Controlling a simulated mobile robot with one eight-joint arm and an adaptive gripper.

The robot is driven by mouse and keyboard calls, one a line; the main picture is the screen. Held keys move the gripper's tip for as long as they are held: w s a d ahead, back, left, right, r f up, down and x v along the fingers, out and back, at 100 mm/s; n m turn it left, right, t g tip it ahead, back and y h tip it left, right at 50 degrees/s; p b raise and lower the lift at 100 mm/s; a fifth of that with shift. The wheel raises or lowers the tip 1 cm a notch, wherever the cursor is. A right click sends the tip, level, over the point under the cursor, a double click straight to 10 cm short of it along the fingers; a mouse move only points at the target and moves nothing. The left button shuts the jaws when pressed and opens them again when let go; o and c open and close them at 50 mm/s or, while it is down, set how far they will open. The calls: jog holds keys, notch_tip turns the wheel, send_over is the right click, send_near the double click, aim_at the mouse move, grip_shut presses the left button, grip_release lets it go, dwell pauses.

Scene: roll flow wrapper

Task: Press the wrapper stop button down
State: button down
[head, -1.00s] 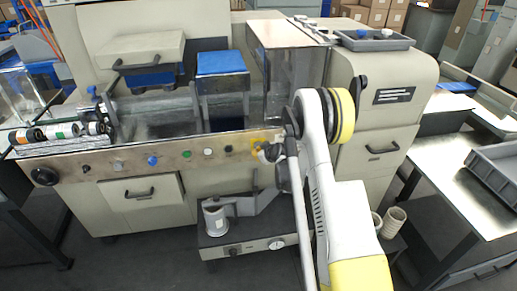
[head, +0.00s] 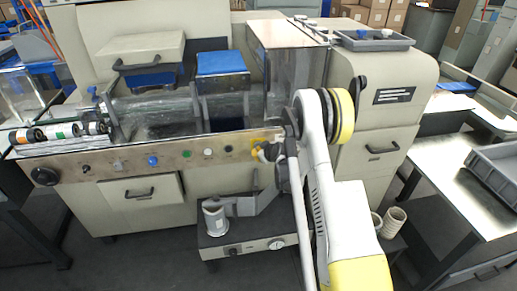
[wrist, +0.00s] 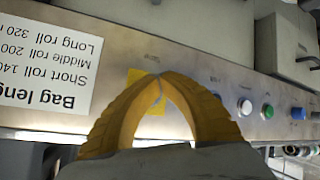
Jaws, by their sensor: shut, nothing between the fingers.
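The wrapper's metal control panel (head: 120,163) runs along the machine's front. A yellow square plate is on it, partly covered by my gripper (head: 260,152); in the wrist view this plate (wrist: 137,76) shows behind the fingertips. No stop button is visible on the plate; my fingers cover its middle. In the wrist view my gripper (wrist: 159,82) has its yellow fingers shut tip to tip, empty, in front of the plate. Whether the tips touch anything there I cannot tell.
Beside the plate are a black button (wrist: 215,88), a white button (wrist: 245,107), a green button (wrist: 267,111) and a blue knob (wrist: 298,113). A printed bag-length label (wrist: 50,65) is on the other side. A clear guard box (head: 290,80) stands above the panel.

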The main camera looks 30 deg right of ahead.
jog(key=shift+s, duration=0.1)
jog(key=shift+s+a, duration=0.25)
jog(key=shift+s, duration=0.7)
jog(key=shift+s+a, duration=0.3)
jog(key=shift+s, duration=0.65)
jog(key=shift+s+a, duration=0.25)
jog(key=shift+s, duration=0.7)
